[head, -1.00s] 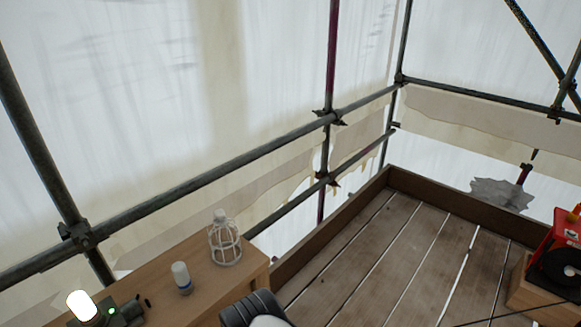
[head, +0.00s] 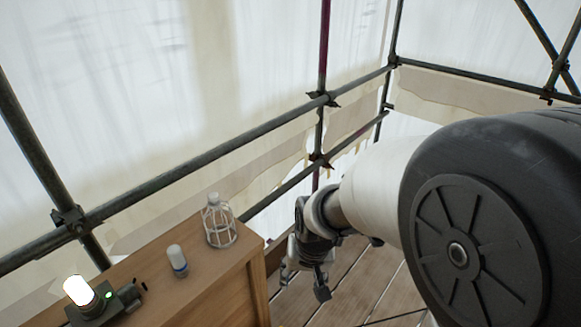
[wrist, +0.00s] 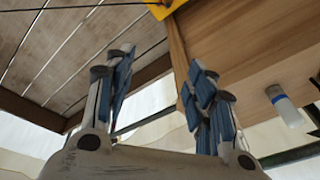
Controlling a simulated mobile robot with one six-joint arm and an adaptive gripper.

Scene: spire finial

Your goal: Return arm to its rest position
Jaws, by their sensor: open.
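My arm reaches in from the right of the head view. My gripper (head: 303,285) points downward, to the right of the wooden bench and above the plank floor. In the wrist view my gripper (wrist: 160,64) shows its two blue-padded fingers spread apart, with nothing between them. It is open and empty, apart from the bench and the things on it.
On the wooden bench (head: 195,290) are a white wire cage (head: 220,225), a small white cylinder with a blue band (head: 178,261) and a glowing lamp (head: 80,291). Scaffold poles (head: 230,144) run behind. A yellow edge (wrist: 165,8) shows in the wrist view.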

